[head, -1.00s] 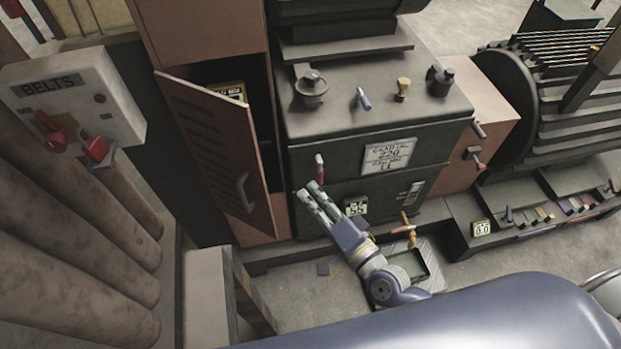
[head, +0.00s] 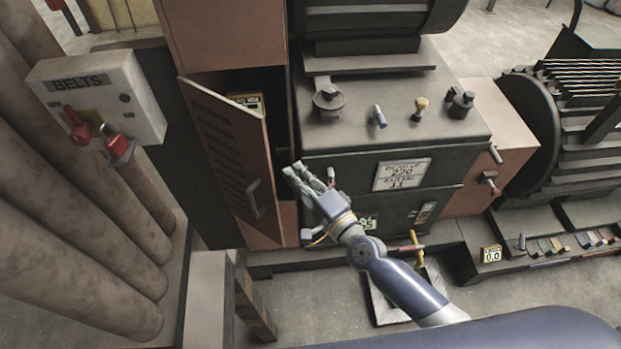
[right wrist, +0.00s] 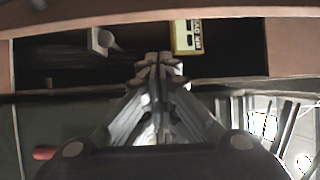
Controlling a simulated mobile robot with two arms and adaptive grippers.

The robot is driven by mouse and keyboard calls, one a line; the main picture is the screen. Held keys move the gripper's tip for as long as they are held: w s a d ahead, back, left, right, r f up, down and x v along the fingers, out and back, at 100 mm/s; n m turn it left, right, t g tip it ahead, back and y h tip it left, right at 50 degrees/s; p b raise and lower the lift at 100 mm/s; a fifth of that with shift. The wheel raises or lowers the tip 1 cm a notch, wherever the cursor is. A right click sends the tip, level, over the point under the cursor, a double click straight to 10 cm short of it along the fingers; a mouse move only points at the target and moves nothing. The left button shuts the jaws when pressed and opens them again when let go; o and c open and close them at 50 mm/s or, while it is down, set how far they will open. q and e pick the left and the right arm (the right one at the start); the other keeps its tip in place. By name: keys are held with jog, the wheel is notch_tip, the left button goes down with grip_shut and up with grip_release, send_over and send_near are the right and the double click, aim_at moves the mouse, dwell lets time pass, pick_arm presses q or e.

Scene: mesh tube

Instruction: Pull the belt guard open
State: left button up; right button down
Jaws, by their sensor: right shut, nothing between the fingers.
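The belt guard is a reddish-brown louvred door (head: 222,150) with a grey handle (head: 253,199), in the left middle of the head view. It stands part open, with a dark gap along its right side. My right gripper (head: 292,170) is shut and empty at the right of this gap, right of the door's free edge and the handle. In the right wrist view, my right gripper (right wrist: 158,62) points into the dark opening. A yellow box with a dark label (right wrist: 186,37) shows inside; it also shows in the head view (head: 246,101). My left gripper is not in view.
A white BELTS box (head: 98,98) with red levers hangs at the left, in front of thick pipes (head: 80,220). The dark machine block (head: 390,130) with small knobs stands right of the opening. A pale post (head: 210,290) stands below the door.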

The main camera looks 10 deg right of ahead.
jog(key=shift+s+a, duration=0.45)
jog(key=shift+s, duration=0.2)
jog(key=shift+s+a, duration=0.45)
jog(key=shift+s, duration=0.15)
